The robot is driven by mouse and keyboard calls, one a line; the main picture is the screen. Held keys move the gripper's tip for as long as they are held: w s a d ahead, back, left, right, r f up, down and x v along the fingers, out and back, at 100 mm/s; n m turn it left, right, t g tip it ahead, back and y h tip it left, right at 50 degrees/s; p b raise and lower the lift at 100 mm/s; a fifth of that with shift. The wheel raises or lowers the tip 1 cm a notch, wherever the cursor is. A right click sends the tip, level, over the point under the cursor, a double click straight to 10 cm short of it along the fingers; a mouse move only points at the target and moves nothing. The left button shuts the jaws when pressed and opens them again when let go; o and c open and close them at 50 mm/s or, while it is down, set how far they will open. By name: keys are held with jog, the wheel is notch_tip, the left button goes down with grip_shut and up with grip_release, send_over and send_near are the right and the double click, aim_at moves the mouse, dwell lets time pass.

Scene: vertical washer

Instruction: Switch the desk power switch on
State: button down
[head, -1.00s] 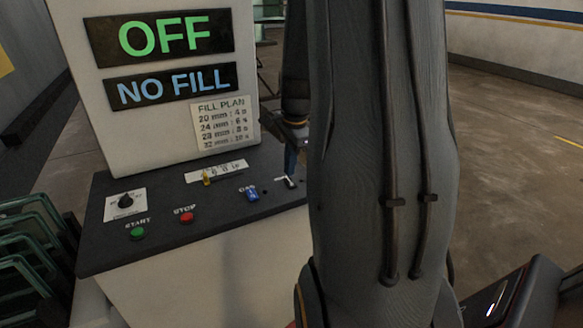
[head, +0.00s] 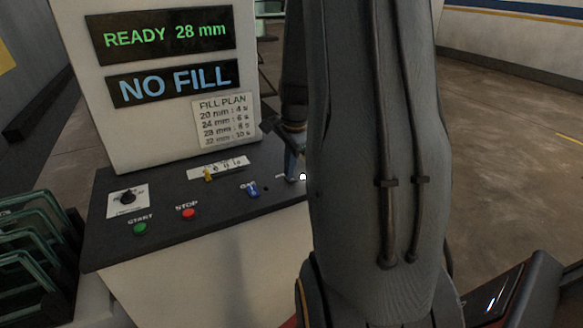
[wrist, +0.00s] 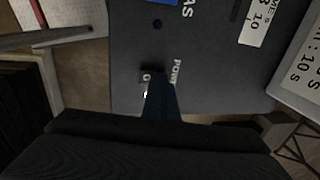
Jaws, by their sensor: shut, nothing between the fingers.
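The power switch (wrist: 147,74) sits near the right end of the dark desk panel, beside a white label that reads as the start of "POWER" in the wrist view. My gripper (head: 291,176) is shut and empty, with its fingertips down at the switch; the tips (wrist: 156,76) cover part of it in the wrist view. The contact itself is hidden. A small white light (head: 303,177) shows beside the fingertips. The upper display (head: 167,35) reads "READY 28 mm" in green, and the lower display (head: 170,82) reads "NO FILL".
The desk panel (head: 165,222) also carries a blue GAS switch (head: 252,189), a red STOP button (head: 189,213), a green START button (head: 140,229), a black knob (head: 127,197) and a yellow slider (head: 207,174). Glass panes (head: 35,270) stand in a rack at left. Open floor lies at right.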

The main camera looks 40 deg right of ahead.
jog(key=shift+s+a+f, duration=0.1)
jog(key=shift+s+f, duration=0.1)
jog(key=shift+s, duration=0.1)
jog(key=shift+s+a+p, duration=0.1)
jog(key=shift+s+p, duration=0.35)
jog(key=shift+s, duration=0.15)
jog(key=shift+r, duration=0.15)
jog(key=shift+r+p, duration=0.5)
jog(key=shift+r, duration=0.05)
notch_tip(320, 180, up, 13)
jog(key=s, duration=0.2)
jog(key=shift+s+a+f, duration=0.15)
jog(key=shift+a+f, duration=0.05)
jog(key=shift+a, duration=0.05)
